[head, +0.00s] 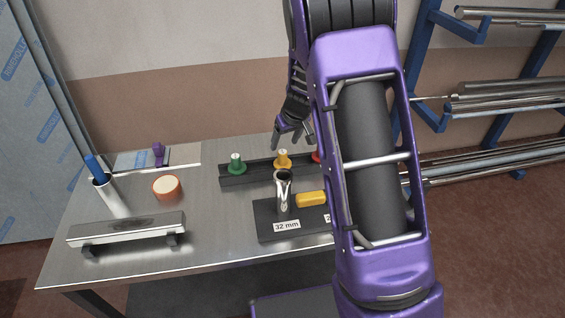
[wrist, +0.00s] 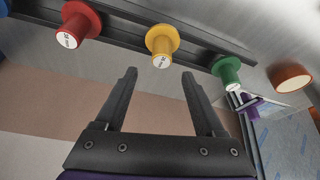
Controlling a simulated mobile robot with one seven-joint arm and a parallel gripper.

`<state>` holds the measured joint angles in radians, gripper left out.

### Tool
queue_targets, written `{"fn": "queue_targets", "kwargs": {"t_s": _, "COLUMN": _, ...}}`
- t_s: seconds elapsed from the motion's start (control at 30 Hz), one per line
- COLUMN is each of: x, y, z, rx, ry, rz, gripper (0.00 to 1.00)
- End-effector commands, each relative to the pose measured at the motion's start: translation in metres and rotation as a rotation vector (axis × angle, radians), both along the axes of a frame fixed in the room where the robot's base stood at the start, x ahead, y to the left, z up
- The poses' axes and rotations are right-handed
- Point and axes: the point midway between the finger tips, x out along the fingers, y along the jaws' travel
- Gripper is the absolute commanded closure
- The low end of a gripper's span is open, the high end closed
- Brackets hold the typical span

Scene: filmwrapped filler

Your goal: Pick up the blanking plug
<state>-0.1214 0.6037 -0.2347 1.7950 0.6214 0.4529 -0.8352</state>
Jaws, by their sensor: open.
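Several coloured flanged plugs stand upright in a dark rack (head: 262,171) at the back of the steel table. I see a green plug (head: 237,165), a yellow plug (head: 283,160) and, partly behind my arm, a red plug (head: 316,157). In the wrist view the red (wrist: 78,24), yellow (wrist: 162,41) and green (wrist: 227,72) plugs show small end labels, too small to read surely. My gripper (head: 293,146) is open and empty, behind and near the yellow plug. In the wrist view the yellow plug lies just beyond the gap between the fingertips (wrist: 159,74), not between them.
A chrome tube (head: 283,190) stands on a dark block (head: 262,218) labelled 32 mm, beside a yellow piece (head: 311,199). At left are an orange-rimmed roll (head: 167,188), a white holder (head: 111,196) and a metal bar (head: 125,228). Pipe racks (head: 490,105) stand right.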

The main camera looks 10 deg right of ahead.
Motion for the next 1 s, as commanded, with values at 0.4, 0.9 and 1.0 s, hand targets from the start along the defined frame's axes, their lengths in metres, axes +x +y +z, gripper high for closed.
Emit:
{"fn": "queue_targets", "kwargs": {"t_s": 0.4, "x": 0.011, "y": 0.005, "z": -0.048, "rx": -0.002, "ry": 0.001, "rz": 0.001, "gripper": 0.29}}
{"fn": "queue_targets", "kwargs": {"t_s": 0.9, "x": 0.013, "y": 0.006, "z": -0.053, "rx": -0.001, "ry": -0.001, "rz": 0.000, "gripper": 0.59}}
{"fn": "queue_targets", "kwargs": {"t_s": 1.0, "x": 0.013, "y": 0.006, "z": -0.053, "rx": -0.001, "ry": -0.001, "rz": 0.000, "gripper": 0.77}}
